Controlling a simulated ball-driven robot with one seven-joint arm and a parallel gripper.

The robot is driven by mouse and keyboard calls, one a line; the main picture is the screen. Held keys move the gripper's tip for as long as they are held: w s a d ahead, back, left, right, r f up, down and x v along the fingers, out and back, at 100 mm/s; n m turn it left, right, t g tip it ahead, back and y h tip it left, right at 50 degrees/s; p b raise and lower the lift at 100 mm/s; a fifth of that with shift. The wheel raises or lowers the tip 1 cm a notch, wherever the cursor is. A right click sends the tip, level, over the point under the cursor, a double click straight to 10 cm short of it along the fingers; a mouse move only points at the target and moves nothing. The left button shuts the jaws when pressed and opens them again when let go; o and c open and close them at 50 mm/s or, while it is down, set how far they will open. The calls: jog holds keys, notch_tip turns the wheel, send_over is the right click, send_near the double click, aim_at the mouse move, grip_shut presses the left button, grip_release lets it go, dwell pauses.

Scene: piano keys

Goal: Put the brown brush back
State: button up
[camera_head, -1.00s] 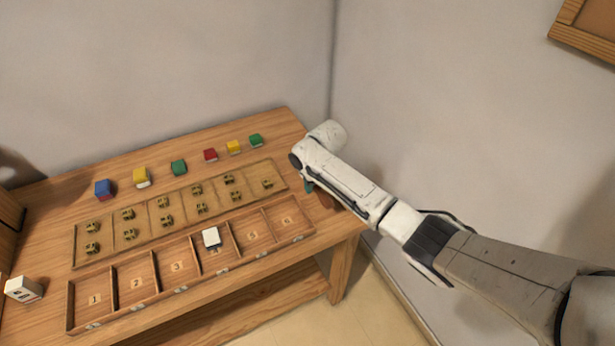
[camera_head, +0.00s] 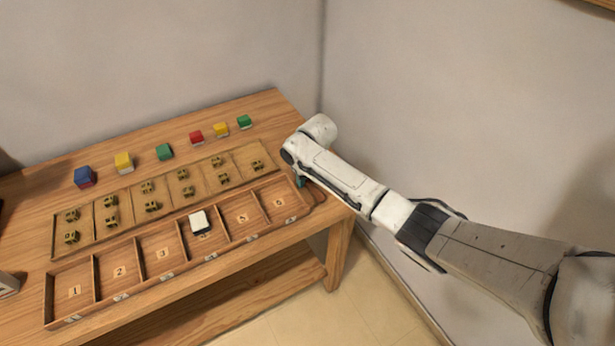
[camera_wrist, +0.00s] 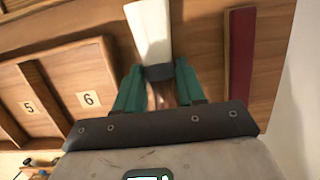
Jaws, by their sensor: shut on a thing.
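The brush (camera_wrist: 150,30) has a white head, a dark band and a brown handle. In the wrist view my gripper (camera_wrist: 158,70) has its green fingers on both sides of the band and handle, shut on it. The white head points away from the gripper, over the wooden table top. In the head view my gripper (camera_head: 301,181) is mostly hidden by my arm, at the right end of the table beside the numbered tray. The brush cannot be made out clearly there.
The numbered tray (camera_head: 130,297) lies along the front edge, with a white block (camera_head: 200,222) in one compartment. Behind it is a board (camera_head: 85,248) with small brass-like pieces, then several coloured blocks (camera_head: 164,152). A dark red strip (camera_wrist: 240,65) lies right of the brush. Walls stand close behind and right.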

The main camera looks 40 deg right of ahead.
jog(key=shift+s+f+b, duration=0.15)
jog(key=shift+f+b, duration=0.25)
jog(key=shift+f, duration=0.15)
dwell(0.4)
